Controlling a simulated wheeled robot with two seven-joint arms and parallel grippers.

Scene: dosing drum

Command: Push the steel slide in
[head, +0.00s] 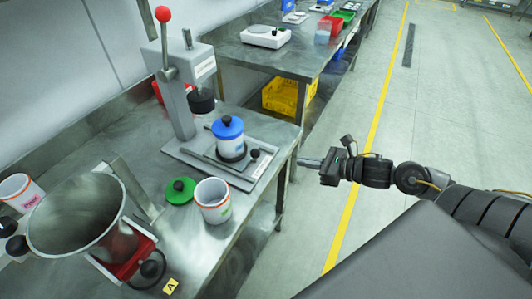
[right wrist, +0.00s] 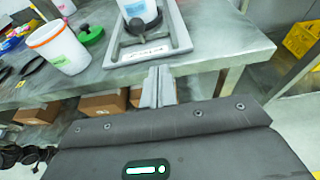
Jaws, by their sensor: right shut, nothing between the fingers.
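A white jar with a blue lid (head: 230,140) stands upright over the slide. My right gripper (head: 304,162) is shut and empty, just off the table's right edge, its fingers pointing at the press and apart from the knob. The fingers (right wrist: 158,86) also show in the right wrist view. My left gripper is out of view.
The lever press (head: 179,95) rises behind the jar. An open white tub (head: 213,203) and a green lid (head: 180,190) are on the table in front. Free floor lies right of the table.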

